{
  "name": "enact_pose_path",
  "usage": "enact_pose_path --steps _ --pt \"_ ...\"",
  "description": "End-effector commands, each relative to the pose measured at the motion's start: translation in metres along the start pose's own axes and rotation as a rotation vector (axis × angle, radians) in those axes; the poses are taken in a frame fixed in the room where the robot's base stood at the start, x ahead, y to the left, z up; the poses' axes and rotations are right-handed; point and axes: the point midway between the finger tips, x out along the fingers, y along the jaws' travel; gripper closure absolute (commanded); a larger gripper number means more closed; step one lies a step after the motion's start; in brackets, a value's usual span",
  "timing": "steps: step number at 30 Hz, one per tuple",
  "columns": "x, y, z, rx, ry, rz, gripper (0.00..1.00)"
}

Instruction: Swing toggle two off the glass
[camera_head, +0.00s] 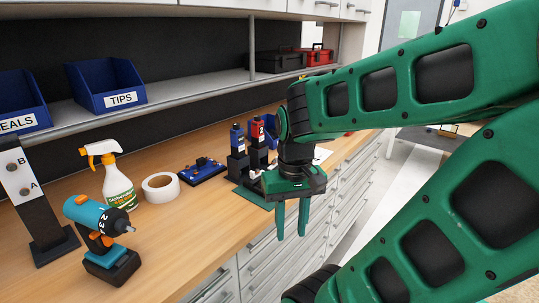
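A red-topped toggle (257,131) with a white label that seems to read 2 stands upright on a dark post, at the back of the wooden bench. A blue-topped toggle (237,140) stands just left of it on a similar dark post. A dark green base (248,194) shows below them, partly hidden by my arm. I cannot make out the glass. My gripper (291,236) points down in front and to the right of the toggles, with its two green fingers apart and nothing between them. It is apart from the red toggle.
A blue and black device (201,171), a tape roll (160,187), a spray bottle (117,187) and a drill (98,222) stand to the left on the bench. A shelf (180,94) with blue bins overhangs the back. Drawers (262,262) lie below the front edge.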

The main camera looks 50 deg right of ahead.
Motion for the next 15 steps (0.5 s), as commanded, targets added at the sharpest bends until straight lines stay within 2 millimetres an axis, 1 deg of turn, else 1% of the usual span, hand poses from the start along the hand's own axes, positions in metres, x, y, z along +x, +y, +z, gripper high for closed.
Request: enact_pose_path --steps 5,7,8,11,14,15 --pt "0.000 0.000 0.000 0.000 0.000 0.000 0.69" --pt "-0.006 0.006 0.007 0.002 0.008 -0.004 0.69" --pt "-0.008 0.007 0.006 0.008 0.010 -0.003 0.69" --pt "-0.021 0.010 -0.008 0.038 0.002 0.015 0.69" --pt "-0.041 0.015 -0.035 0.094 -0.017 0.046 0.69" --pt "-0.051 0.018 -0.048 0.121 -0.027 0.058 0.69"
